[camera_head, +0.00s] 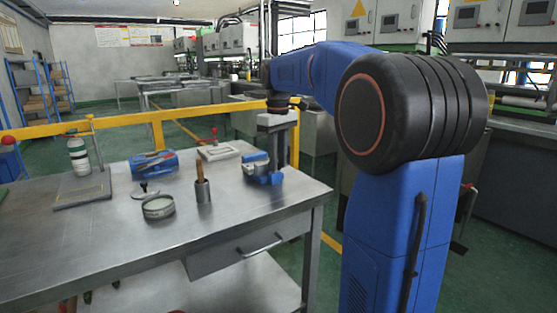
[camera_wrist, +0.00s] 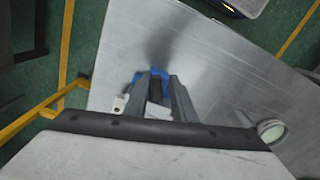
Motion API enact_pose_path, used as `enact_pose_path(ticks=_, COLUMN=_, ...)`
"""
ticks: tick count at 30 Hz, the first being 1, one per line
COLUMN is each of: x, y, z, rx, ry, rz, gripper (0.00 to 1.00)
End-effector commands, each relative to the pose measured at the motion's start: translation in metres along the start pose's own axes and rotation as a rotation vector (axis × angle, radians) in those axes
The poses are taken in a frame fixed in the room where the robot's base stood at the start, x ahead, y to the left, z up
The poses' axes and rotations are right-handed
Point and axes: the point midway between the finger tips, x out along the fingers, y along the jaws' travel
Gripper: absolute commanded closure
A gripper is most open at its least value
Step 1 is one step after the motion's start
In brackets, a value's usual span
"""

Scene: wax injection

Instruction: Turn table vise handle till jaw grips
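The table vise (camera_head: 262,172) is blue with grey metal parts and stands near the right end of the workbench. In the wrist view its blue body (camera_wrist: 165,73) shows around and beyond my fingertips, with light grey parts beside and between the fingers. My gripper (camera_head: 279,160) points down at the right side of the vise, very close to it. In the wrist view its two grey fingers (camera_wrist: 160,82) stand apart with a gap between them. The vise handle is not clearly seen; my fingers hide part of the vise. I cannot tell whether they touch it.
The metal workbench (camera_head: 110,245) also holds a cup with a wooden-handled tool (camera_head: 203,191), a round tin (camera_head: 158,207), a blue tool or box (camera_head: 153,162), a pale frame (camera_head: 218,152) and a bottle (camera_head: 78,156). A yellow rail (camera_head: 158,130) runs behind it.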

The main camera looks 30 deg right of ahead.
Motion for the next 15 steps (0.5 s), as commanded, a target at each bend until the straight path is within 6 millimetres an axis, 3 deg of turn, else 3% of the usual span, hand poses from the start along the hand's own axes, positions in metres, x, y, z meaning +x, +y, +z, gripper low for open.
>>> enact_pose_path(ticks=15, x=-0.0008, y=0.0009, z=-0.0004, rx=0.0, ry=0.002, rz=0.003, gripper=0.8)
